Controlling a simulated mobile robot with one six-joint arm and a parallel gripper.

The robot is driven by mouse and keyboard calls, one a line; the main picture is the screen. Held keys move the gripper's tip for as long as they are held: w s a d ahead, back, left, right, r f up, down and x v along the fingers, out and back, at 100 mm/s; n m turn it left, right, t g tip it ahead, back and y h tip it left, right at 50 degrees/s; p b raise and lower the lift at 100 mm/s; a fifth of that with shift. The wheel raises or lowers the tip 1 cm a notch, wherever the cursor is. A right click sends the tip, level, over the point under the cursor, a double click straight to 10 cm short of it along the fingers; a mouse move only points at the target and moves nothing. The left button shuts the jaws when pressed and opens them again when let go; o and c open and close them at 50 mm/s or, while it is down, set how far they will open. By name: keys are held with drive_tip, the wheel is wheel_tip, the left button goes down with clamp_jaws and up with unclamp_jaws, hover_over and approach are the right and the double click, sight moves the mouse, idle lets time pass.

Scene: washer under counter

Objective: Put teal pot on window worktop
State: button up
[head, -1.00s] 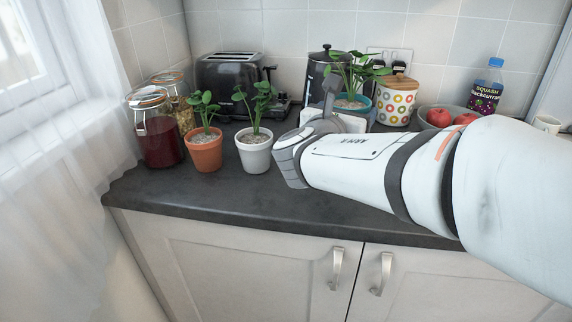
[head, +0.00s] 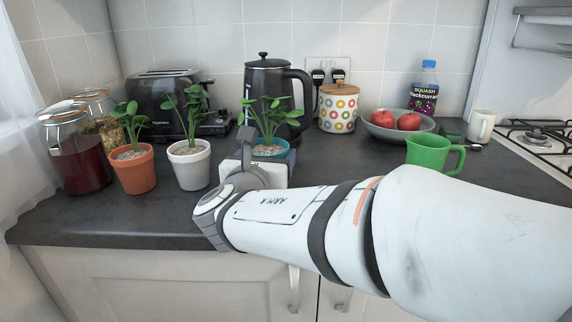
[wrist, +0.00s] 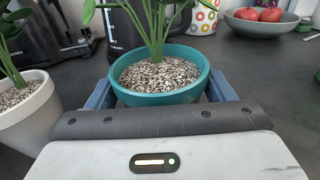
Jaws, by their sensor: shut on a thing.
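The teal pot (head: 270,150) holds a leafy green plant in pale gravel. It stands upright in front of the black kettle, to the right of the white pot. In the wrist view the teal pot (wrist: 158,99) sits between the two blue fingers of my gripper (wrist: 162,92), which is shut on it. In the head view my gripper (head: 268,160) is partly hidden by my wrist. The pot's base is hidden, so I cannot tell whether it touches the dark worktop (head: 120,216).
A white pot (head: 189,168) and a terracotta pot (head: 134,172) stand to the left, near glass jars (head: 76,160) by the window. Behind are a toaster (head: 160,100), kettle (head: 266,85) and canister (head: 338,110). A fruit bowl (head: 395,131) and green mug (head: 428,154) stand right.

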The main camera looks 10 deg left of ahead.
drive_tip(key=shift+f, duration=0.3)
drive_tip(key=shift+f, duration=0.3)
drive_tip(key=o, duration=1.2)
drive_tip(key=shift+o, duration=0.2)
drive_tip(key=shift+s, duration=0.1)
drive_tip(key=shift+r, duration=0.1)
